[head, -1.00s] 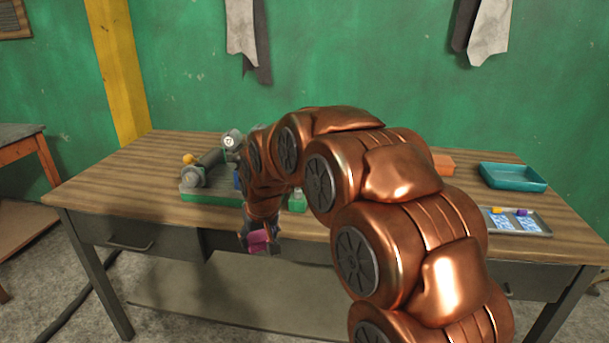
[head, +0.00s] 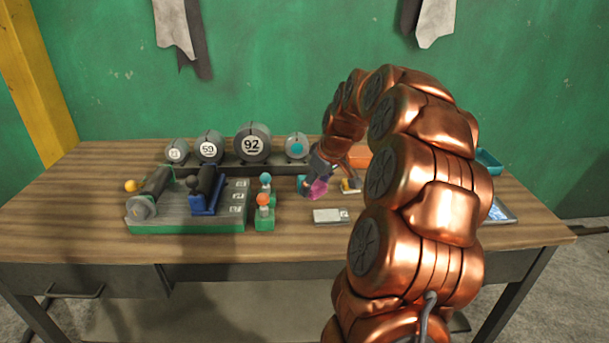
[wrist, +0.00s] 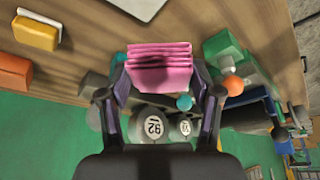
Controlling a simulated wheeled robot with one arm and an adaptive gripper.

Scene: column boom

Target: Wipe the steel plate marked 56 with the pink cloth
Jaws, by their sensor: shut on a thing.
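The folded pink cloth (wrist: 160,68) is between the fingers of my gripper (wrist: 162,82) in the wrist view. In the head view, my gripper (head: 318,172) is shut on the cloth (head: 318,189) and holds it over the table. A flat light-grey steel plate (head: 328,216) with a pale label lies on the table, just below and in front of the cloth in this view. Its number is too small to read. The plate (wrist: 140,8) also shows at the top edge of the wrist view, apart from the cloth.
A green-based stand (head: 190,221) with grey and blue cylinders lies left of the plate. Small green holders with an orange ball (head: 263,200) stand between them. A rack with round weights, one marked 92 (head: 253,142), is behind. A yellow block (head: 350,186) sits close right.

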